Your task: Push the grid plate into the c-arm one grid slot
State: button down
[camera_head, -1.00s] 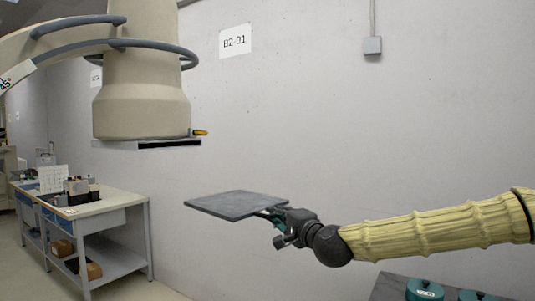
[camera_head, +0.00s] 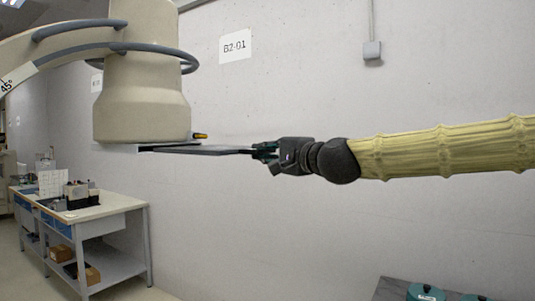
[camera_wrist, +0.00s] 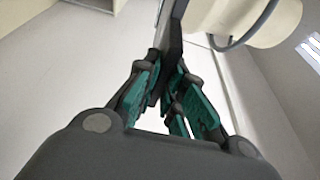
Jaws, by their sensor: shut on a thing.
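The grid plate (camera_head: 205,151) is a thin dark grey plate, seen nearly edge-on and about level in the head view. Its left end meets the slot in the housing (camera_head: 142,147) under the c-arm's cream head (camera_head: 143,103); how deep it sits inside I cannot tell. My gripper (camera_head: 262,151) is shut on the plate's right edge. In the wrist view, my gripper's green-padded fingers (camera_wrist: 171,85) close on the plate (camera_wrist: 171,38), which runs up toward the c-arm head (camera_wrist: 245,20).
An orange lever (camera_head: 200,136) sticks out above the slot. A workbench (camera_head: 95,215) with boxes stands at the lower left. A wall with a B2-01 sign (camera_head: 235,46) is behind. A dark table with teal containers (camera_head: 425,292) is at the lower right.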

jog(key=shift+w+a, duration=0.65)
jog(key=shift+a, duration=0.2)
jog(key=shift+w+a, duration=0.6)
jog(key=shift+a, duration=0.2)
jog(key=shift+w+a, duration=0.1)
jog(key=shift+a, duration=0.15)
jog(key=shift+w+a, duration=0.1)
jog(key=shift+a, duration=0.05)
jog(key=shift+b, duration=0.35)
dwell(0.6)
jog(key=shift+w+a+r, duration=0.1)
jog(key=shift+w+a, duration=0.7)
jog(key=shift+a, duration=0.35)
jog(key=shift+w+a+f, duration=0.1)
jog(key=shift+w+a, duration=0.75)
jog(key=shift+a, duration=0.35)
jog(key=shift+w+a+r, duration=0.1)
jog(key=shift+w+a, duration=0.7)
jog(key=shift+a, duration=0.35)
dwell(1.5)
